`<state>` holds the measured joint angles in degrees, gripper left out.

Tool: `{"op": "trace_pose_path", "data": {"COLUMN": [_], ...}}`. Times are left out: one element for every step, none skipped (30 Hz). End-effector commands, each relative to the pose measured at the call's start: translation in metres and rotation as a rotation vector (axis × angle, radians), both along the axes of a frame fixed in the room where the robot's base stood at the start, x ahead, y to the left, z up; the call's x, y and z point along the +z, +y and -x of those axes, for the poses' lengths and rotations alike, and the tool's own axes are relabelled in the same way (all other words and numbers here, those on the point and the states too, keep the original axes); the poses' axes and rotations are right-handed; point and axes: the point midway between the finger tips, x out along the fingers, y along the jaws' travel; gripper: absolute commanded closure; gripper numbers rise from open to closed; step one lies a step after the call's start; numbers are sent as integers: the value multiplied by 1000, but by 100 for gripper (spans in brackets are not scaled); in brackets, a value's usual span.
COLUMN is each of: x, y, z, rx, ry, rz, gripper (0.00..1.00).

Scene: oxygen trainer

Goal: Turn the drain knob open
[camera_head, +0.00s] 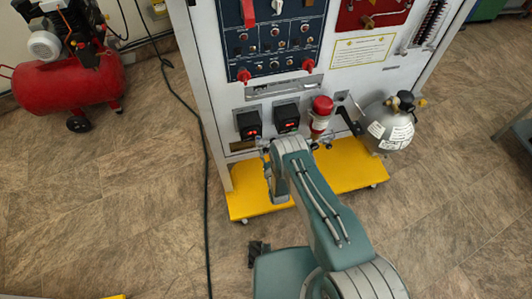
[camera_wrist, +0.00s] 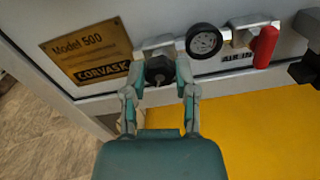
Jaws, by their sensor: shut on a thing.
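The dark drain knob (camera_wrist: 158,69) sits on a metal fitting low on the front panel in the wrist view. My gripper (camera_wrist: 159,86) is shut on it, with one finger on each side. The knob's turn angle cannot be told. In the head view my arm reaches the lower front of the trainer (camera_head: 215,70), just above its yellow base (camera_head: 245,203). There the knob is too small and covered to make out.
Right of the knob are a round black gauge (camera_wrist: 204,41) and a red handle (camera_wrist: 265,46). A brass "Model 500" plate (camera_wrist: 88,50) is on the left. A silver tank (camera_head: 388,128) stands right of my arm, and a red compressor (camera_head: 70,83) is at far left. Floor around the base is mostly clear.

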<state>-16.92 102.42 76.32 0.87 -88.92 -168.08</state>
Motion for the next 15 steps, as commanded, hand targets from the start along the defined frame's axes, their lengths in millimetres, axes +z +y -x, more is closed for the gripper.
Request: {"op": "trace_pose_path", "data": {"x": [-6, -6, -6, -6, -6, -6, -6, -6, -7, -7, -7, -7, -7, -7, -7], "y": [1, 1, 1, 0, 0, 0, 0, 0, 0, 0, 0, 0, 0, 0, 0], "z": [5, 5, 5, 5, 5, 5, 5, 5, 6, 6, 6, 6, 6, 6, 6], "rx": [6, 6, 6, 6, 6, 6, 6, 6, 6, 6, 6, 6, 6, 6, 6], "ry": [13, 10, 7, 5, 3, 1, 1, 0, -1, -2, -2, -2, -2, -1, -1], "rz": [20, 30, 42, 48, 54, 62, 66, 70, 73, 75, 75, 76, 77, 78, 78], "gripper": [100, 100, 100, 100, 100, 100, 100, 100, 100, 100, 100, 100, 100, 100, 100]}}
